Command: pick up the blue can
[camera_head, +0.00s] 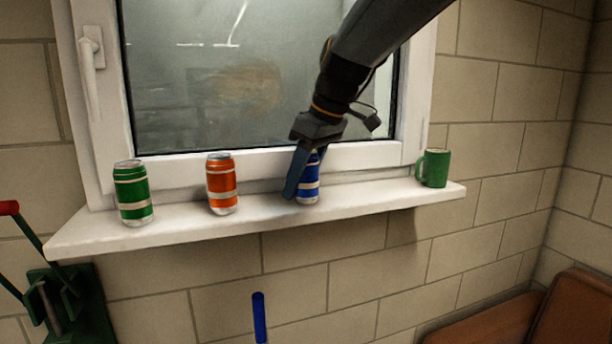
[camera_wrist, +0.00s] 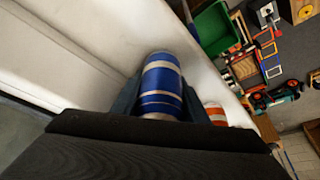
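The blue can (camera_head: 311,187), with pale bands and a silver top, stands upright on the white windowsill, partly hidden by my gripper. My gripper (camera_head: 296,181) reaches down to it from the upper right in the head view. In the wrist view, the blue can (camera_wrist: 161,86) lies between the two fingers of my gripper (camera_wrist: 160,98), one on each side. The fingers are very close to its sides; whether they press on it I cannot tell. The can's base seems to rest on the sill.
An orange can (camera_head: 222,184) and a green can (camera_head: 133,193) stand left on the sill (camera_head: 255,222). A green mug (camera_head: 434,168) stands at its right end. The window (camera_head: 250,75) is close behind. The wrist view shows a green bin (camera_wrist: 214,28) below.

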